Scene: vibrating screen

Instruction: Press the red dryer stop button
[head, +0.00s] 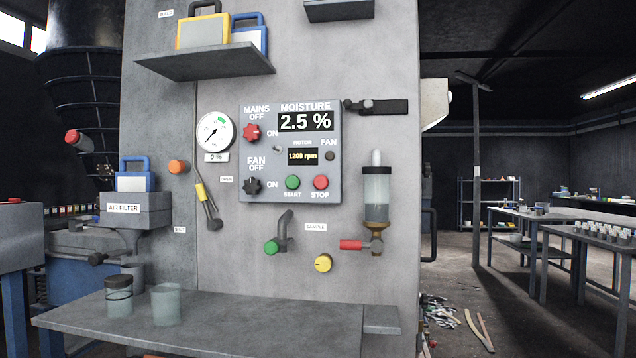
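The red stop button (320,182) sits at the lower right of the grey control panel (335,160), above the label STOP. The green start button (292,182) is just to its left. The display (305,122) reads MOISTURE 2.5 %, and a smaller display (302,156) reads 1200 rpm. The red mains knob (251,132) and the black fan knob (252,186) are on the panel's left side. Nothing covers the stop button. Neither of my grippers is in view.
A grey shelf (200,322) with two glass jars juts out below the panel. A sample tap (283,235), a yellow knob (323,263) and a red-handled valve (352,244) are under the panel. A clear cylinder (377,190) hangs to its right. Tables stand far right.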

